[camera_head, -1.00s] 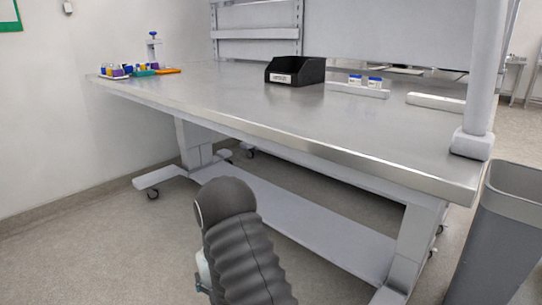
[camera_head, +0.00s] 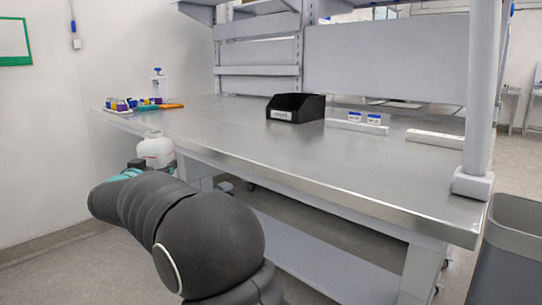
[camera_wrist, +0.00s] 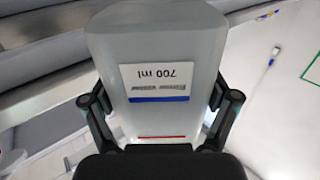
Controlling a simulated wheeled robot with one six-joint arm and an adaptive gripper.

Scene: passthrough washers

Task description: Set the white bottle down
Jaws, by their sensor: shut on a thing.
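The white bottle (camera_head: 155,150) is held at the end of my arm, at the left front edge of the steel table (camera_head: 250,150) in the head view. In the wrist view the bottle (camera_wrist: 158,45) fills the middle, with a label reading 700 ml that appears upside down. My gripper (camera_wrist: 160,110) has a dark finger on each side of the bottle and is shut on it. In the head view my gripper (camera_head: 137,168) is partly hidden behind my arm. The bottle's base is hidden there, so I cannot tell its height against the tabletop.
A black bin (camera_head: 295,107) stands mid-table. Small blue-lidded jars (camera_head: 374,119) sit on a white holder to its right. A rack of coloured vials (camera_head: 120,105) and a pump bottle (camera_head: 158,85) stand at the far left. The front middle of the table is clear.

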